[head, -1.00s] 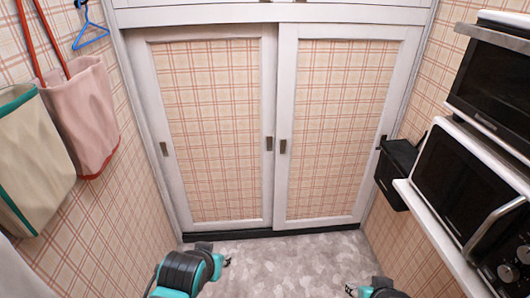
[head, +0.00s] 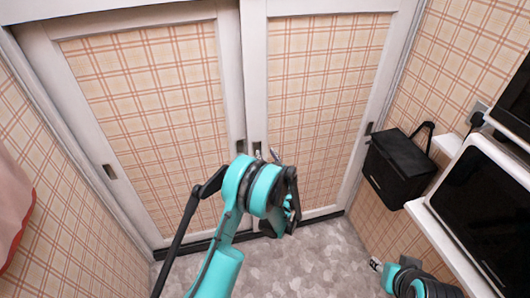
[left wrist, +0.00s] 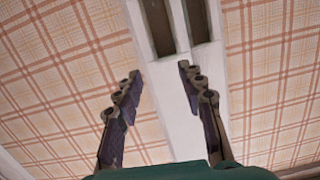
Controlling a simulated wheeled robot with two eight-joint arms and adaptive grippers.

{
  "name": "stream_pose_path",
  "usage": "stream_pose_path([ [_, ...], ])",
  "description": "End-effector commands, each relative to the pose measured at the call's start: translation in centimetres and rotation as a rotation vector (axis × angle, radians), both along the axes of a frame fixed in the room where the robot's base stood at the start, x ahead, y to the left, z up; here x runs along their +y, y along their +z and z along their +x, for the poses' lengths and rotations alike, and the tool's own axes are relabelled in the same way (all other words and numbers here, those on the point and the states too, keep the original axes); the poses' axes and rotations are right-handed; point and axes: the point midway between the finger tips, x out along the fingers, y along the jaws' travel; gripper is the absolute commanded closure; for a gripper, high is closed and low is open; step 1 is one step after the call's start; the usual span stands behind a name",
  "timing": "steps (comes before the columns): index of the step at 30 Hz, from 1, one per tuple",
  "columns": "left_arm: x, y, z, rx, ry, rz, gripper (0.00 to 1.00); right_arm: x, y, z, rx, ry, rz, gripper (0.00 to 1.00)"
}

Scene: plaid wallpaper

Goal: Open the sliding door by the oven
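The right sliding door (head: 320,90), the one nearer the oven, is closed and has a plaid panel in a white frame. Its dark recessed handle (head: 257,149) is at its left edge, beside the handle of the left sliding door (head: 140,100). My left gripper (head: 266,156) is raised in front of these handles. The left wrist view shows its fingers (left wrist: 160,78) open and empty, apart from both dark handle recesses (left wrist: 197,20). My right gripper (head: 376,265) is low at the right, over the floor; its finger opening is unclear.
The oven (head: 480,205) stands on a white shelf (head: 445,235) at the right. A black bag (head: 400,168) hangs beside the right door's far edge. Another dark appliance (head: 515,105) is above the oven. Grey patterned floor (head: 310,258) is clear below.

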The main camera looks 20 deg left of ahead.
Motion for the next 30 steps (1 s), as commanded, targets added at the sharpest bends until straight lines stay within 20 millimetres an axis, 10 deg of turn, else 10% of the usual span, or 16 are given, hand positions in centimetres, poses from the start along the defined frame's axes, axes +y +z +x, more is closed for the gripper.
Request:
stream_pose_path([
  [9, -1.3, -5.2, 0.6, -0.138, -0.028, 0.033, 0.60, 0.0, 0.1, 0.0, 0.000, 0.000, 0.000, 0.60],
  [30, 3.0, -5.4, 6.9, -0.143, -0.030, 0.033, 0.60, 0.0, -2.2, 0.0, 0.000, 0.000, 0.000, 0.60],
])
